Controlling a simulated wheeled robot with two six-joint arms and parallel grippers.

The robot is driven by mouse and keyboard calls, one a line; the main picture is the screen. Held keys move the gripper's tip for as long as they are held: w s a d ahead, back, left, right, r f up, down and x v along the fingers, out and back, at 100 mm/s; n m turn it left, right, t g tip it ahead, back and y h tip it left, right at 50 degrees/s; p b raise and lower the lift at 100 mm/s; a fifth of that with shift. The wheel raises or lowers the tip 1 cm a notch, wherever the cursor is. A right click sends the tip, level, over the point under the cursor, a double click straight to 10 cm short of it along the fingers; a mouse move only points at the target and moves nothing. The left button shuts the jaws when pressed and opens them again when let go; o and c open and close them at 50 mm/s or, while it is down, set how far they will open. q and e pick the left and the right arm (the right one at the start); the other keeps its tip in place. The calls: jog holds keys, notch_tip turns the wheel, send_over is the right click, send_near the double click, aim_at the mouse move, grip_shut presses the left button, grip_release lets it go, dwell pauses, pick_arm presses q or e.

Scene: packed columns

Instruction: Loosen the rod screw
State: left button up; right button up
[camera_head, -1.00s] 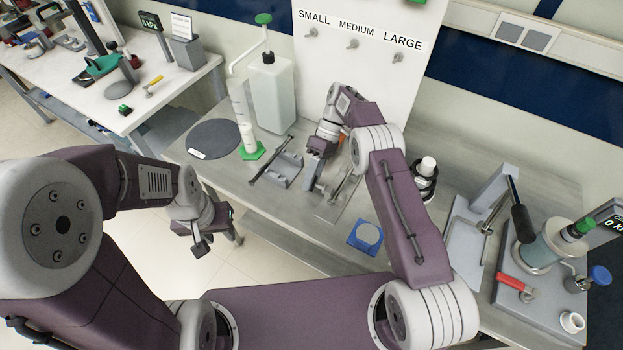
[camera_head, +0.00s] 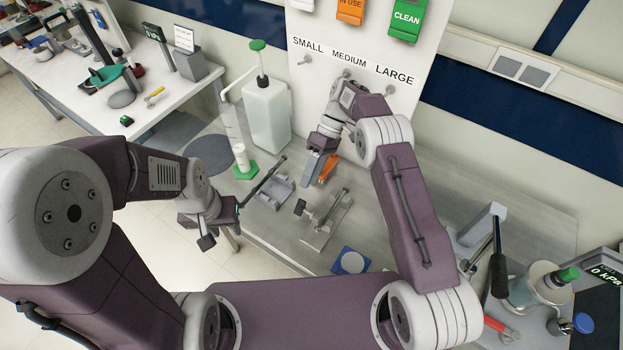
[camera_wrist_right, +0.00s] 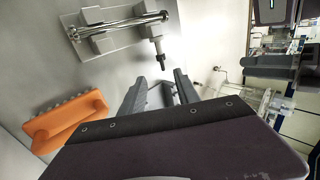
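A metal clamp stand with a horizontal rod (camera_head: 331,212) lies on the bench, in front of my right gripper. Its dark-headed screw (camera_head: 299,207) sticks out at the left end. The right wrist view shows the rod (camera_wrist_right: 120,27) at the top and the screw (camera_wrist_right: 158,54) below its right end. My right gripper (camera_head: 314,168) is apart from the stand; its two fingers (camera_wrist_right: 162,82) are spread with nothing between them, and the screw is beyond their tips. My left gripper (camera_head: 220,228) hangs beside the bench's left edge, away from the stand; its fingers are unclear.
A grey cradle with a long lever (camera_head: 275,190), a white bottle (camera_head: 268,115) and a blue square pad (camera_head: 350,261) are on the bench. A press and gauge apparatus (camera_head: 530,288) stands at right.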

aim_at(304, 208)
jog(key=shift+w+d+f, duration=0.1)
jog(key=shift+d+f, duration=0.05)
jog(key=shift+f, duration=0.45)
jog(key=shift+d+f, duration=0.15)
jog(key=shift+f, duration=0.4)
jog(key=shift+s+d+m+t+h, duration=0.4)
jog(key=shift+s+t+h, duration=0.2)
jog(key=shift+t+h, duration=0.15)
notch_tip(304, 208, up, 5)
jog(key=s+a+t, duration=0.1)
jog(key=s+a, duration=0.1)
jog(key=shift+n+h, duration=0.25)
jog(key=shift+n, duration=0.15)
jog(key=x, duration=0.3)
jog(key=p+x, duration=0.1)
jog(key=x, duration=0.1)
jog(key=p+x, duration=0.1)
jog(key=x, duration=0.2)
jog(key=shift+s+d+f, duration=0.25)
jog(key=shift+f, duration=0.45)
jog(key=shift+c, duration=0.4)
